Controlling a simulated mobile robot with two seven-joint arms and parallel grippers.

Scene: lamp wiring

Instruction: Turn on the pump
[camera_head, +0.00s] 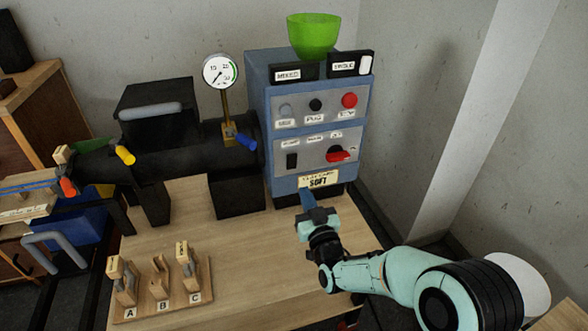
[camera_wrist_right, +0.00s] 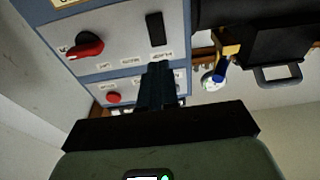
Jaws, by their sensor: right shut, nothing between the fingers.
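The blue control cabinet (camera_head: 265,100) stands at the back of the table. Its lower panel has a black rocker switch (camera_head: 292,160) and a red rotary knob (camera_head: 338,154); the small labels above them are too blurred to read surely. My right gripper (camera_head: 306,198) is shut and empty in front of the cabinet's lower edge, below the switch. In the right wrist view, the shut fingers (camera_wrist_right: 158,72) point toward the panel, with the black switch (camera_wrist_right: 156,30) just beyond their tips and the red knob (camera_wrist_right: 88,46) to the left. Contact cannot be told. My left gripper is not in view.
The upper panel has a red button (camera_head: 349,100) and a black one (camera_head: 316,105). A gauge (camera_head: 220,71) and black machine barrel (camera_head: 180,143) are left of the cabinet. A wooden rack (camera_head: 163,309) marked A, B, C stands at front left. The table's middle is clear.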

